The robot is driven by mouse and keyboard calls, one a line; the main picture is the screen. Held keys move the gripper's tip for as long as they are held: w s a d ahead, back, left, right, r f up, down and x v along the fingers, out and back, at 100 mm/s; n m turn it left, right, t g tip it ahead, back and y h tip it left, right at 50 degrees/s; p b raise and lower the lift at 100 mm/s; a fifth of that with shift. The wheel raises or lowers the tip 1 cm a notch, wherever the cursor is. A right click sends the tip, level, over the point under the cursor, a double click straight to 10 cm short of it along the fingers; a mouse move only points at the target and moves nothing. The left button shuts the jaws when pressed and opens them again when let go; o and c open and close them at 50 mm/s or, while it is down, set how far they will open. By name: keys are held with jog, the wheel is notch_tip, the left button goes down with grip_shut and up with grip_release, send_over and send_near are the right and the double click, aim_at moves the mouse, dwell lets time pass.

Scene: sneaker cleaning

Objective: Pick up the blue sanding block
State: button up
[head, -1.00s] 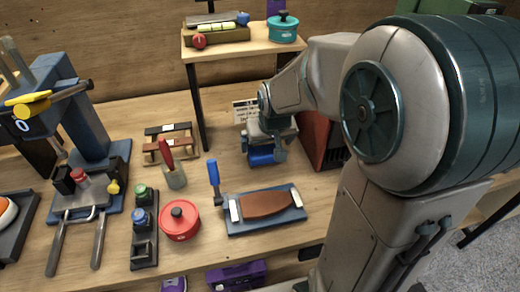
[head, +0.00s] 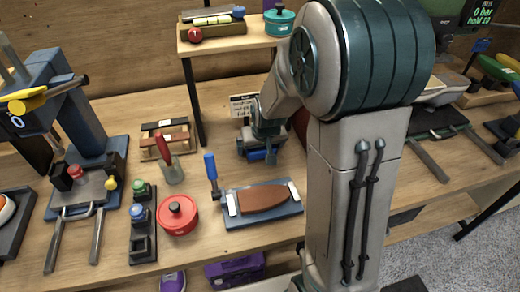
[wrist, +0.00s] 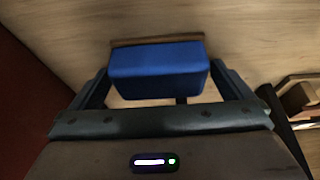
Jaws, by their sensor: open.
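The blue sanding block (wrist: 158,70) lies between the two fingers of my gripper (wrist: 160,85) in the wrist view, with a strip of brown showing along its far edge. The fingers are open, one on each side of the block, and a gap shows beside it. In the head view my gripper (head: 262,153) is low at the table's back middle, and the blue of the block shows only in part beneath it. Whether the fingers touch the block cannot be told.
A blue board with a brown leather piece (head: 264,198) lies in front of my gripper. A red pot (head: 178,215) and a cup with a red-handled tool (head: 170,170) stand to the left. A raised shelf (head: 240,44) is behind. A red surface (wrist: 25,100) is close at the wrist view's left.

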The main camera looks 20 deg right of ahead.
jog(key=c, duration=0.9)
jog(key=shift+c, duration=0.2)
notch_tip(320, 180, up, 10)
jog(key=shift+r, duration=0.1)
jog(key=o, duration=0.3)
jog(key=shift+c, duration=0.9)
jog(key=shift+a, duration=0.1)
